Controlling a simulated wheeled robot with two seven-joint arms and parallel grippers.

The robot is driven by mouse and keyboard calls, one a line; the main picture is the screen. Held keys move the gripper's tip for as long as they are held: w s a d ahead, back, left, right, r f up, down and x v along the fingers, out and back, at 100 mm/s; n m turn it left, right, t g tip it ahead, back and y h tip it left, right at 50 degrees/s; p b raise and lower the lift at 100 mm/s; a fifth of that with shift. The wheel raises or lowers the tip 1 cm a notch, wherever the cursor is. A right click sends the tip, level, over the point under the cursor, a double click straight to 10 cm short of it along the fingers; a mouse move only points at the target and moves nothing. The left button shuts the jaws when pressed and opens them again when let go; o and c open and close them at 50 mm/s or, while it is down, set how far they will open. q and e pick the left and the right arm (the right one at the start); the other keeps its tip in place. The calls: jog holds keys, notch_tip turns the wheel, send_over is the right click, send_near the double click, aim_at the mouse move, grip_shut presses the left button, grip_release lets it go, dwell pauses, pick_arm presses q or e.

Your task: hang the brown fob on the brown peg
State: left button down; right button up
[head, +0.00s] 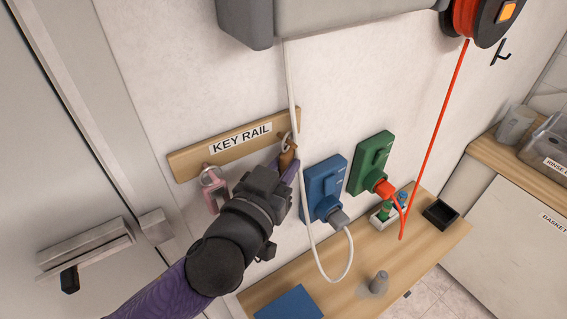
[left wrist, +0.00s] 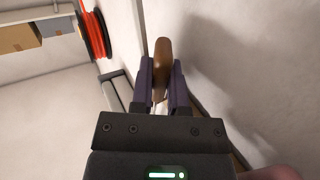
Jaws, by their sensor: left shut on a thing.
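The brown fob (head: 288,157) is at the right end of the wooden key rail (head: 190,160). My left gripper (head: 281,172) is shut on it, and in the left wrist view the fob (left wrist: 162,60) stands out between the two dark fingers (left wrist: 161,85). A metal ring (head: 287,138) shows at the top of the fob, against the rail's right end. The brown peg cannot be made out there, so I cannot tell whether the ring is around it. A pink fob (head: 214,194) hangs by its ring from the rail's left part. My right gripper is not in view.
A white cord (head: 291,85) runs down the wall close by the fob. A blue socket box (head: 325,187) and a green one (head: 371,162) are right of the gripper. Below is a wooden bench (head: 420,240) with small items. A door with a handle (head: 90,245) is left.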

pick_arm(q)
jog(key=shift+d, duration=0.1)
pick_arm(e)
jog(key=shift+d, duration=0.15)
pick_arm(q)
jog(key=c, duration=0.5)
grip_release()
jog(key=shift+w, duration=0.1)
jog(key=shift+c, duration=0.2)
jog(key=shift+d, duration=0.1)
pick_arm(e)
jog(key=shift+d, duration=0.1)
pick_arm(q)
jog(key=p+v, duration=0.1)
jog(key=v, duration=1)
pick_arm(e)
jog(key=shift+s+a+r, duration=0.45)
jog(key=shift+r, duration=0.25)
